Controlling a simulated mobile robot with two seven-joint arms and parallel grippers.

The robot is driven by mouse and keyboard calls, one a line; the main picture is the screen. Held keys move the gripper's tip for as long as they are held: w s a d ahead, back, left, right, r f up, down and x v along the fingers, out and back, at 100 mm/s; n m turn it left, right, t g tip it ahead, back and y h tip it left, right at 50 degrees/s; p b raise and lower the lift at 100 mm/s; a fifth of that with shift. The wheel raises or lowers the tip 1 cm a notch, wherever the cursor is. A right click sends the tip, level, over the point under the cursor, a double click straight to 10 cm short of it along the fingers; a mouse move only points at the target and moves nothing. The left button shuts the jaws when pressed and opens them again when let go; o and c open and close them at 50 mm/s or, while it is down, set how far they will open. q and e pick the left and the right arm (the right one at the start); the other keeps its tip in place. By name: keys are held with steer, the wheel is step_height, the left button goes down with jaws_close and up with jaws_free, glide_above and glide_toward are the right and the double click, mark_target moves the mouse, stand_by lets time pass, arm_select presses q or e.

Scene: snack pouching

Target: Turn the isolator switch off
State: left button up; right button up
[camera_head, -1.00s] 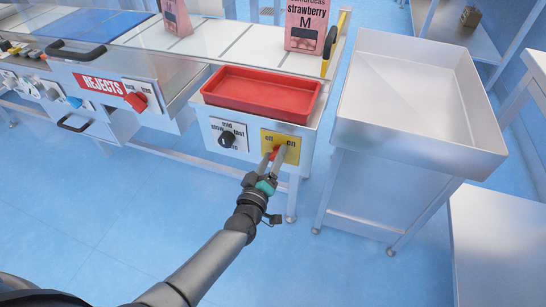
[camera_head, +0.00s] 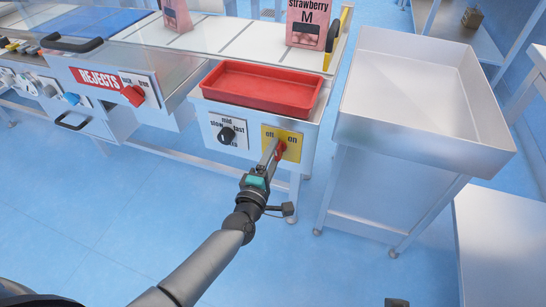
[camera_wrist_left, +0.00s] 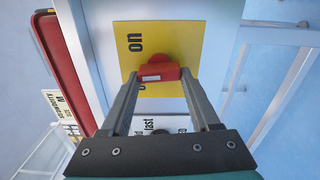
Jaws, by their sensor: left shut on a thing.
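The isolator switch is a red knob (camera_head: 282,149) on a yellow plate (camera_head: 294,142) marked off on the left and on at the right, on the front of the machine's end box. My left gripper (camera_head: 275,151) reaches it from the front and is shut on the knob. In the left wrist view the knob (camera_wrist_left: 158,72) sits between the two fingertips (camera_wrist_left: 160,82), with a white mark on its face. The "on" label shows on the yellow plate (camera_wrist_left: 195,45); the "off" label is mostly hidden there.
A black speed knob (camera_head: 226,135) is left of the switch. A red tray (camera_head: 262,106) sits above on the box. A red switch (camera_head: 133,95) sits beside the REJECTS sign. A metal tray table (camera_head: 425,135) stands at right. The floor in front is clear.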

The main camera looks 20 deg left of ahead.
arm_select(q)
steer(key=shift+d+f+n+b, duration=0.15)
steer(key=shift+n+b, duration=0.65)
steer(key=shift+n, duration=1.25)
steer(key=shift+a+f+n+b, duration=0.1)
steer(key=shift+n+b, duration=0.65)
steer(key=shift+n, duration=1.3)
arm_select(e)
steer(key=shift+w+a+r+t+y, duration=0.1)
steer(key=shift+w+a+r+t, duration=0.2)
steer(key=shift+r, duration=0.6)
steer(key=shift+w+a+r+t+y, duration=0.1)
steer(key=shift+r+t, duration=0.25)
steer(key=shift+r, duration=0.5)
steer(key=shift+w+a+r+t+y, duration=0.1)
steer(key=shift+w+a+r+t, duration=0.2)
steer(key=shift+r, duration=0.6)
arm_select(q)
steer(key=shift+d, duration=0.1)
steer(key=o, duration=1.4)
steer(key=shift+c, duration=0.2)
arm_select(e)
steer(key=shift+s+d, duration=0.1)
